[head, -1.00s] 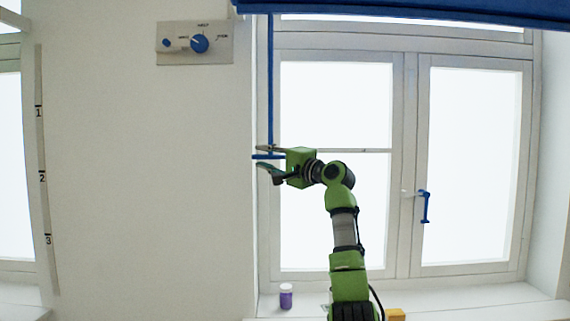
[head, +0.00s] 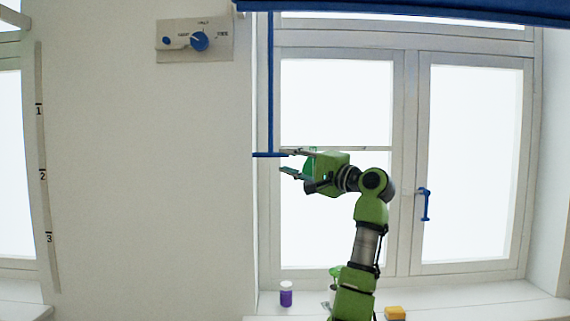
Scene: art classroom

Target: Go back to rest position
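My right gripper (head: 285,162) is in the middle of the head view, in front of the window, pointing left. Its two fingers are apart, with nothing between them. Its tips are close to the right end of the blue T-shaped handle (head: 268,155), which hangs on a blue rod below the blue blind (head: 400,10). Whether the upper finger touches the handle I cannot tell. My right arm rises from the bottom of the view. My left gripper is not in view.
A white-capped purple jar (head: 286,294) stands on the window sill. A yellow block (head: 395,313) and a partly hidden green item (head: 335,272) are near my arm. A window handle (head: 425,204) is at right. A dial panel (head: 195,42) is on the wall.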

